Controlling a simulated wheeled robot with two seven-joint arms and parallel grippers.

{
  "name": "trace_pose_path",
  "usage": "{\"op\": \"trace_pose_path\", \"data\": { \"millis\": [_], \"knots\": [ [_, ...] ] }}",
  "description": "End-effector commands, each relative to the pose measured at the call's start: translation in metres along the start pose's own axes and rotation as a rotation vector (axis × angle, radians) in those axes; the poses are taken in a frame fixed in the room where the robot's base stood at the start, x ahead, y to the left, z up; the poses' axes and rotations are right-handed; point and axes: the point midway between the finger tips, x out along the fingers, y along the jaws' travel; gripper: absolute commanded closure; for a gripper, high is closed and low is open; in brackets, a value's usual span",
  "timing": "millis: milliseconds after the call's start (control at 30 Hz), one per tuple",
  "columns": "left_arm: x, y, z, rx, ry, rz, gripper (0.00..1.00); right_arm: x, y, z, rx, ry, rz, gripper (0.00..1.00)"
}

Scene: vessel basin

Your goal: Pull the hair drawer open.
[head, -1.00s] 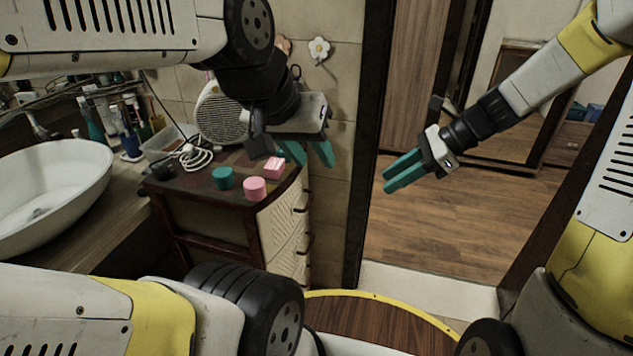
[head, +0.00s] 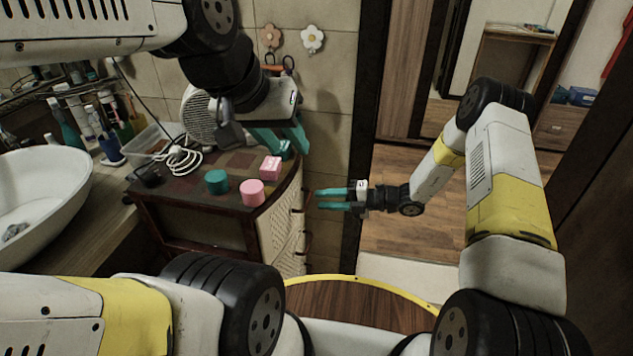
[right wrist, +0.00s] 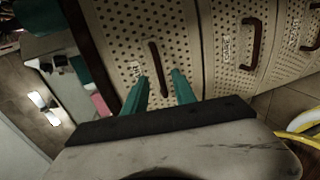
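A small cabinet (head: 205,225) with perforated pale drawer fronts and dark bar handles stands left of centre in the head view. In the right wrist view, the end drawer (right wrist: 120,40) has a dark handle (right wrist: 154,60) and a small label I cannot read clearly. My right gripper (head: 318,199) is open in front of the upper drawer front. In the right wrist view its fingers (right wrist: 160,76) point at that handle, one on each side; contact cannot be told. The drawers look shut.
A white basin (head: 45,200) is at the left. A doorway with open wooden floor (head: 400,225) lies right.

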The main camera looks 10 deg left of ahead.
Motion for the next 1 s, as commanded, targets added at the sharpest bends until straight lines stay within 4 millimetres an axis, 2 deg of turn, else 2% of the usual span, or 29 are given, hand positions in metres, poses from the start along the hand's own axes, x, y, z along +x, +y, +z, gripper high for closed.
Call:
{"op": "trace_pose_path", "data": {
  "millis": [100,300,667,700,867,1000],
  "knots": [
    [0.000,0.000,0.000,0.000,0.000,0.000,0.64,0.022,0.000,-0.001,-0.001,0.004,0.000,0.67],
    [0.000,0.000,0.000,0.000,0.000,0.000,0.64,0.048,0.000,-0.001,-0.003,0.003,-0.001,0.67],
    [0.000,0.000,0.000,0.000,0.000,0.000,0.64,0.055,0.000,0.000,-0.004,0.001,-0.001,0.67],
    [0.000,0.000,0.000,0.000,0.000,0.000,0.64,0.055,0.000,0.000,-0.004,0.001,-0.001,0.69],
    [0.000,0.000,0.000,0.000,0.000,0.000,0.64,0.055,0.000,-0.001,-0.004,0.001,-0.001,1.00],
    [0.000,0.000,0.000,0.000,0.000,0.000,0.64,0.055,0.000,-0.001,-0.004,0.001,-0.001,1.00]
  ]
}}
